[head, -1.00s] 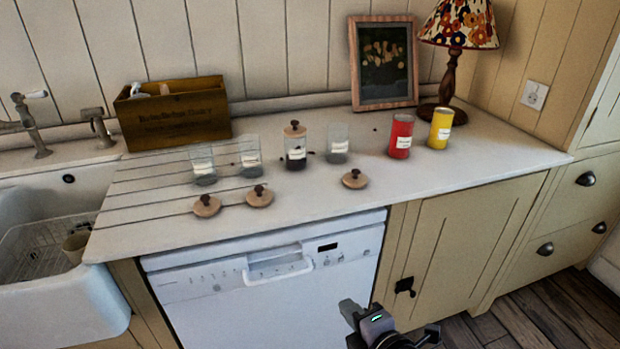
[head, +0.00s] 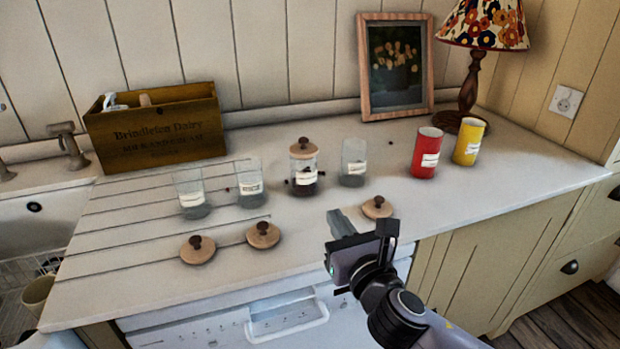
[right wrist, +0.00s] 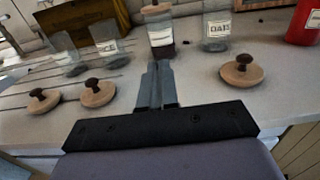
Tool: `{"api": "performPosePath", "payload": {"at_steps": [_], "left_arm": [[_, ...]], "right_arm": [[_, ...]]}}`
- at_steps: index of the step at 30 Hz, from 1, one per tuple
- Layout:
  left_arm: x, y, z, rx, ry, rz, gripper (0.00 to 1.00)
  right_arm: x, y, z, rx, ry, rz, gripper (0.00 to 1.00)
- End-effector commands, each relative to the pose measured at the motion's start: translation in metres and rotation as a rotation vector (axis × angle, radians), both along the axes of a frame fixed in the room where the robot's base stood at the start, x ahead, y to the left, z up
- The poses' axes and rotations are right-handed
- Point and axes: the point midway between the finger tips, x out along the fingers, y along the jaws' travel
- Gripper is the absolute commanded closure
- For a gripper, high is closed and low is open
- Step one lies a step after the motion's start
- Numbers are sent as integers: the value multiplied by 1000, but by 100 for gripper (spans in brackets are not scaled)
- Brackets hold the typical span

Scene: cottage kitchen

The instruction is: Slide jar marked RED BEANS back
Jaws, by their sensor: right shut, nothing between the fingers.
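Several glass jars stand in a row on the counter. The one with its wooden lid on, the lidded jar (head: 303,190), holds dark contents; it also shows in the right wrist view (right wrist: 161,50). Its label is too small to read, so I cannot confirm RED BEANS on any jar. The open jar (head: 353,163) right of it has a label that seems to start "OA" in the right wrist view (right wrist: 216,45). Two more open jars, the far-left jar (head: 192,210) and its neighbour (head: 250,198), stand left. My right gripper (head: 341,222) is shut and empty, in front of the lidded jar and apart from it.
Loose wooden lids lie in front: two at left (head: 197,255) (head: 263,240), and a right-hand lid (head: 377,210) close beside my right gripper. A red tin (head: 425,158), a yellow tin (head: 468,145), a lamp (head: 480,70), a picture frame (head: 395,105) and a wooden box (head: 155,135) stand around.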

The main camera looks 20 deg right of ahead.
Motion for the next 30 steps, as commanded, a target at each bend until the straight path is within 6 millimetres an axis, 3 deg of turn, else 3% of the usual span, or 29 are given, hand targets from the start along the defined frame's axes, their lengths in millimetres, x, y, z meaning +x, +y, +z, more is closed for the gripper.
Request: {"api": "performPosePath", "payload": {"at_steps": [18, 24, 30], "left_arm": [[-3, 0, -3, 0, 9, 0, 57], [-1, 0, -2, 0, 5, 1, 57], [-1, 0, -3, 0, 4, 1, 57]], "right_arm": [[99, 3, 0, 5, 1, -1, 100], [121, 4, 0, 5, 1, -1, 100], [130, 5, 0, 5, 1, 0, 100]]}}
